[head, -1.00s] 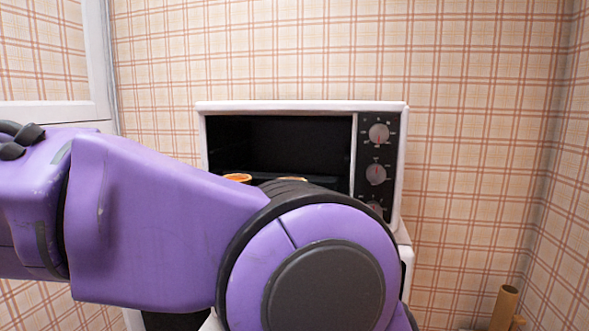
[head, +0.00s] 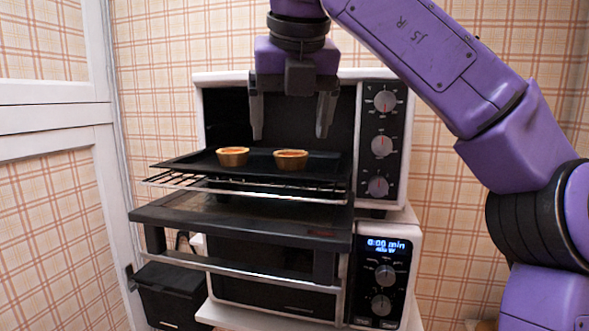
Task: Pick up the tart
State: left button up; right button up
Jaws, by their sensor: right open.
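Two small round tarts with golden crusts and orange filling sit on a black baking tray (head: 200,164): a left tart (head: 233,157) and a right tart (head: 290,160). The tray rests on a wire rack (head: 220,188) pulled partly out of the upper toaster oven (head: 384,220). My right gripper (head: 290,135) points down above the tray, its two fingers wide apart, open and empty. In the picture its fingertips end just above the tarts. My left gripper is not in view.
The oven's door (head: 190,216) is folded down below the rack. A second oven (head: 405,310) with a lit display stands underneath. A black bin (head: 170,295) is at lower left, beside a white door frame (head: 110,170).

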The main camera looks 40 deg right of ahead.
aim_at(292, 153)
jog(key=x, duration=0.5)
jog(key=shift+d, duration=0.4)
jog(key=shift+w+f, duration=0.15)
jog(key=shift+w, duration=0.05)
jog(key=shift+a, duration=0.15)
jog(key=shift+s, duration=0.1)
jog(key=c, duration=1.1)
jog(key=shift+r, duration=0.25)
